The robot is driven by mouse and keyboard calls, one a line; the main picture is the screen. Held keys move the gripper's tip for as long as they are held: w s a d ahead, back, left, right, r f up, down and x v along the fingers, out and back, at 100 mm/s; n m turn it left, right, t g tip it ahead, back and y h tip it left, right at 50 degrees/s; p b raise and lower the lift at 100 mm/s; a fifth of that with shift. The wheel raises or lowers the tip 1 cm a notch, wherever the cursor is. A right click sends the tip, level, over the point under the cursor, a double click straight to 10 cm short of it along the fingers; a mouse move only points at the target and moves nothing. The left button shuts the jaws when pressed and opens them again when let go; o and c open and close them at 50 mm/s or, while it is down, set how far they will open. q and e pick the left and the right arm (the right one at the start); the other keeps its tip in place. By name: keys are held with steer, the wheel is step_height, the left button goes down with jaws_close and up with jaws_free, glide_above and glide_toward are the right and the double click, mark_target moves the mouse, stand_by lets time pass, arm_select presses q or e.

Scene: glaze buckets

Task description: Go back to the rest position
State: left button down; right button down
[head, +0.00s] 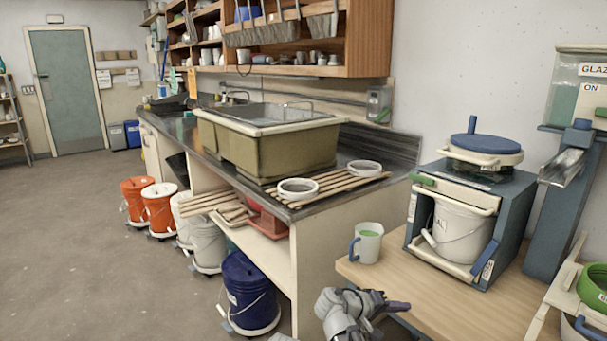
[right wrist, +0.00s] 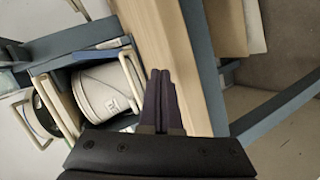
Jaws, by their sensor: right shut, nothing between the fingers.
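My right gripper (head: 398,306) is at the bottom middle of the head view, in front of the left front edge of the wooden table (head: 440,314). In the right wrist view its two dark fingers (right wrist: 161,92) are pressed together with nothing between them. The table edge (right wrist: 175,50) passes behind the fingers there. My left gripper is in neither view.
A blue-framed stand holding a white bucket (head: 459,230) and a white jug (head: 367,243) with a blue handle stand on the table. Lidded buckets, one dark blue (head: 249,290), line the counter's foot. Open floor (head: 90,240) lies at the left.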

steer(key=s+f+g+y, duration=0.3)
steer(key=s+f+y, duration=0.2)
steer(key=s+f, duration=0.3)
steer(key=s+a+f+g+y, duration=0.1)
steer(key=s+a+f+y, duration=0.5)
steer(key=s+a+y, duration=0.15)
steer(key=s+a+r+n+p, duration=0.1)
steer(key=a+r+p, duration=0.3)
steer(key=r+p, duration=0.2)
steer(key=s+a+r+n+p, duration=0.1)
steer(key=s+a+r+p, duration=0.1)
steer(key=r+p, duration=0.5)
steer(key=s+a+r+n+g+h+p, duration=0.1)
steer(key=a+r+p, duration=0.4)
steer(key=r+p, duration=0.2)
steer(key=shift+s+a+r, duration=0.25)
steer(key=shift+s+a, duration=0.05)
steer(key=shift+s, duration=0.05)
